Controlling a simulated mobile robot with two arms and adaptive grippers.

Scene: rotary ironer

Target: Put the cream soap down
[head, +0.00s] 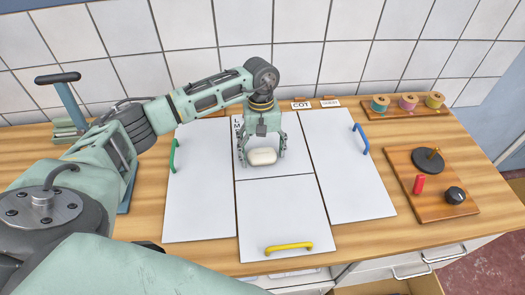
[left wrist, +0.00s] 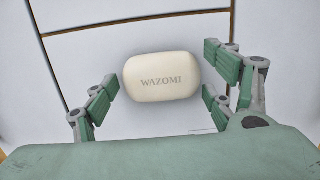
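The cream soap (head: 263,157), a rounded bar stamped WAZOMI, is over the upper middle white panel (head: 290,168) of a board. It looks to be lying on the panel. In the left wrist view the soap (left wrist: 162,78) sits between my left gripper's fingers, with a narrow gap on each side. My left gripper (head: 263,152) points down around the soap and is open; its green finger pads also show in the left wrist view (left wrist: 162,92). My right gripper is not in view.
The board's side panels have a green handle (head: 173,156) and a blue handle (head: 361,138); the lower panel has a yellow handle (head: 289,247). Thread spools (head: 408,102) stand at the back right. A wooden block with knobs (head: 433,184) is at right. A tiled wall stands behind.

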